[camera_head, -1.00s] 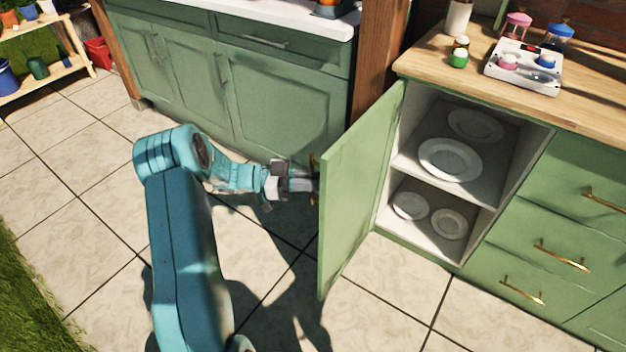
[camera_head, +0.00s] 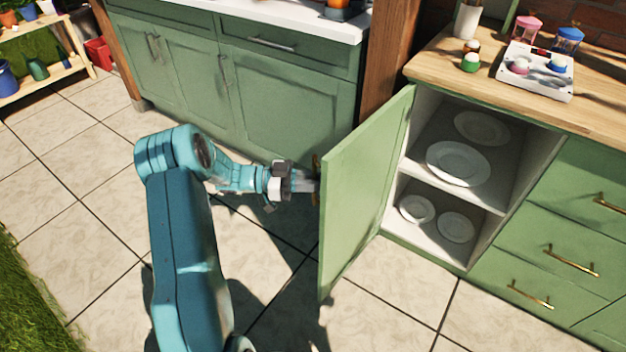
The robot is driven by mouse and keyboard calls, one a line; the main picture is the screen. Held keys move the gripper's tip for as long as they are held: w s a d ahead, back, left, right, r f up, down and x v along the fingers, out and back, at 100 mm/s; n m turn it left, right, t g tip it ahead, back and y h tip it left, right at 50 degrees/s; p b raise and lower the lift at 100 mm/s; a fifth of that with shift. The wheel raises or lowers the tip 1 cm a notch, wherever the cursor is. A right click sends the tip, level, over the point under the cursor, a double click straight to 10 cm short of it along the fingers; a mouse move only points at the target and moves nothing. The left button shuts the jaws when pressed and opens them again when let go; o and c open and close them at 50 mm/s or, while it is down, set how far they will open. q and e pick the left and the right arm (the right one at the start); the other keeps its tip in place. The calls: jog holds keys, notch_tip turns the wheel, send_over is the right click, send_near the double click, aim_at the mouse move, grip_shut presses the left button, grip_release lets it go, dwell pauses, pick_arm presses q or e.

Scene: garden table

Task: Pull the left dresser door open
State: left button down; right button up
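The left dresser door (camera_head: 365,185) is light green and stands wide open, swung out to the left from its hinge edge beside the wooden post. Its brass handle (camera_head: 316,178) shows only in part at the outer face. My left gripper (camera_head: 312,184) reaches in from the left and meets the handle at the door's outer side. Its fingertips are partly hidden behind the door edge, so I cannot tell if they are closed on the handle. My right gripper is out of view.
The open dresser compartment (camera_head: 399,229) holds white plates on two shelves. Brass-handled drawers (camera_head: 560,258) are to the right. A white tray (camera_head: 535,70) and small jars stand on the wooden top. Another green cabinet (camera_head: 290,110) stands behind my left arm. Tiled floor is clear in front.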

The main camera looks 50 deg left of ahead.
pick_arm(q)
jog(key=c, duration=1.4)
grip_release()
jog(key=shift+o, duration=0.2)
jog(key=p+v, duration=0.1)
jog(key=v, duration=1.5)
jog(key=shift+s+a+r, duration=0.1)
jog(key=shift+a, duration=0.05)
jog(key=shift+s, duration=0.1)
